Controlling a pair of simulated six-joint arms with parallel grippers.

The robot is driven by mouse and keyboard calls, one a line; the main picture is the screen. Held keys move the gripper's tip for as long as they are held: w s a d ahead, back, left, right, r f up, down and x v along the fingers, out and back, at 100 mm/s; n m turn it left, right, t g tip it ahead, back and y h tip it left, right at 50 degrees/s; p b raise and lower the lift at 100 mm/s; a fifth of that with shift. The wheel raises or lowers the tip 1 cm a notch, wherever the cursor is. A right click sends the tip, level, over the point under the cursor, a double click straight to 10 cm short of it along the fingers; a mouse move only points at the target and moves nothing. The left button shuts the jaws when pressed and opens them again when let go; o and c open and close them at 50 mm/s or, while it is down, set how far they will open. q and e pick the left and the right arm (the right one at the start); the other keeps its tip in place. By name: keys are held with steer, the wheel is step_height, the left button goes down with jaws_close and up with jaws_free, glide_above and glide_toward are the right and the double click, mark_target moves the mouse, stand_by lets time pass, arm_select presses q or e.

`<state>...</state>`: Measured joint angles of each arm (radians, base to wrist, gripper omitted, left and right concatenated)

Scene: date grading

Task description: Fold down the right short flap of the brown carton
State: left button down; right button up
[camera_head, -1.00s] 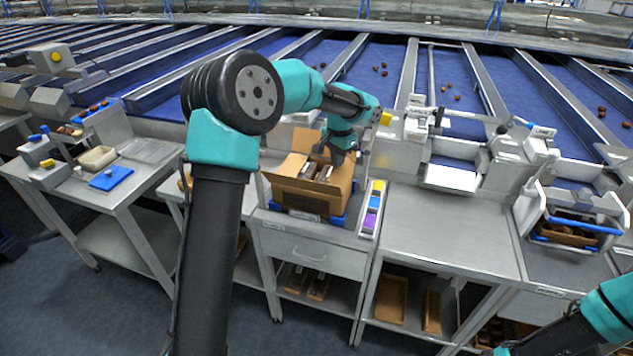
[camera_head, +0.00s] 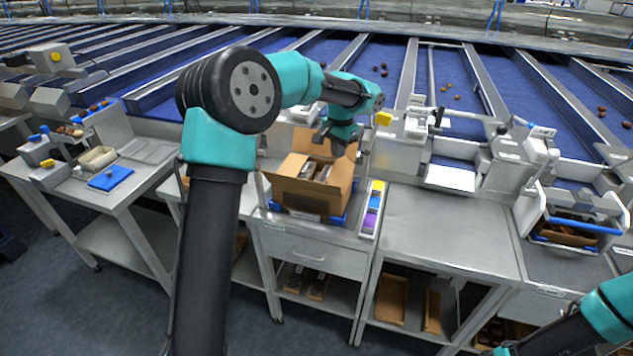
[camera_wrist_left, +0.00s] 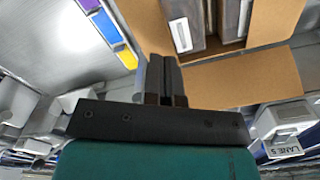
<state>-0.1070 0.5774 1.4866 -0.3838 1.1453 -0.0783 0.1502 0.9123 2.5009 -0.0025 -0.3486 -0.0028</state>
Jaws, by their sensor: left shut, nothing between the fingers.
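The brown carton (camera_head: 300,197) stands open on the middle workbench, with dark packs showing inside; the packs (camera_wrist_left: 200,22) also show in the left wrist view. Its right short flap (camera_head: 345,171) stands up at the right side. In the left wrist view this flap (camera_wrist_left: 145,28) appears beside the coloured strip. The back flap (camera_wrist_left: 240,82) is raised behind the packs. My left gripper (camera_head: 340,146) is above the back right corner of the carton. In the wrist view its fingers (camera_wrist_left: 162,65) are together and empty; contact with the flap cannot be told. My right gripper is out of view.
A strip of coloured blocks (camera_head: 373,208) lies right of the carton. Blue holders (camera_head: 338,221) sit at the carton's base. The bench top to the right (camera_head: 440,225) is clear.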

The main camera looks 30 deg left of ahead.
mark_target(335, 164)
arm_select(q)
step_height(335, 164, up, 8)
steer(key=shift+f, duration=0.15)
stand_by(0.5)
steer(key=w+d+m+g+y, duration=0.1)
steer(key=w+d+m+y, duration=0.1)
steer(key=d+m+y, duration=0.5)
steer(key=d+m, duration=0.1)
steer(key=m, duration=0.4)
steer(key=shift+d+f, duration=0.15)
steer(key=shift+d, duration=0.2)
steer(key=shift+y, duration=0.3)
steer(key=x, duration=1.4)
steer(key=shift+s+d+f, duration=0.1)
steer(key=shift+s, duration=0.05)
